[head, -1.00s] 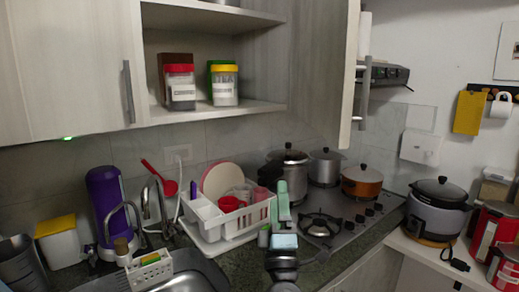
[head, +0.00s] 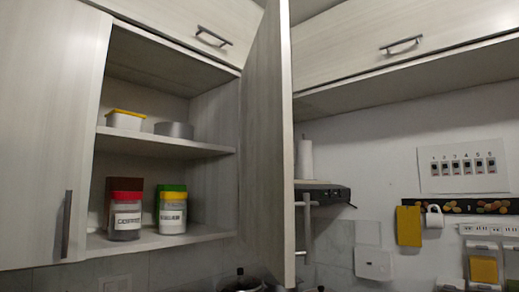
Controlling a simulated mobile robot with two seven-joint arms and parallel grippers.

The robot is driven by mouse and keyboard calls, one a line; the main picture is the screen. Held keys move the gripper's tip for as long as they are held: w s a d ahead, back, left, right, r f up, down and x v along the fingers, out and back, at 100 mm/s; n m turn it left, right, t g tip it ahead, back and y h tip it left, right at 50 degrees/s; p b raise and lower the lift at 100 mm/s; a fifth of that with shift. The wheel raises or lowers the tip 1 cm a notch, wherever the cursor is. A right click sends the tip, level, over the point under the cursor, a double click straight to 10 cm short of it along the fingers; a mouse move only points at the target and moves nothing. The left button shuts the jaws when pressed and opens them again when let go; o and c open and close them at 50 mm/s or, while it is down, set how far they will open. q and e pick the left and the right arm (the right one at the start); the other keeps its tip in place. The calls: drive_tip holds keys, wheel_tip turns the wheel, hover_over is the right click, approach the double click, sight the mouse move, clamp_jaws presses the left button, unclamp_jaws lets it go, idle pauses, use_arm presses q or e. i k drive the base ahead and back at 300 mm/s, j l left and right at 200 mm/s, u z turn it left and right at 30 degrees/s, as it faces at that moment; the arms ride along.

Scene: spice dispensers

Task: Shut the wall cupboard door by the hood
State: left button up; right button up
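The wall cupboard door (head: 262,150) by the hood stands wide open, swung out toward me at the right side of the cupboard. Its bar handle (head: 307,225) shows on the door's far side, in front of the hood (head: 322,194). The open cupboard (head: 165,148) holds a red-lidded jar (head: 125,217) and a yellow-lidded jar (head: 172,213) on its lower shelf. A yellow-lidded tub (head: 125,119) and a round grey tin (head: 174,130) sit on the upper shelf. Neither of my grippers shows in the head view.
A closed cupboard door (head: 40,140) with a vertical handle is at the left. Closed upper cabinets (head: 400,55) run above. A yellow holder (head: 409,226) and a white box (head: 373,264) are on the right wall. Pot lids show at the bottom edge.

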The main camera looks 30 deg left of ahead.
sight(267, 203)
drive_tip(key=i+l, duration=1.05)
drive_tip(key=i+u, duration=0.1)
drive_tip(key=u, duration=1.85)
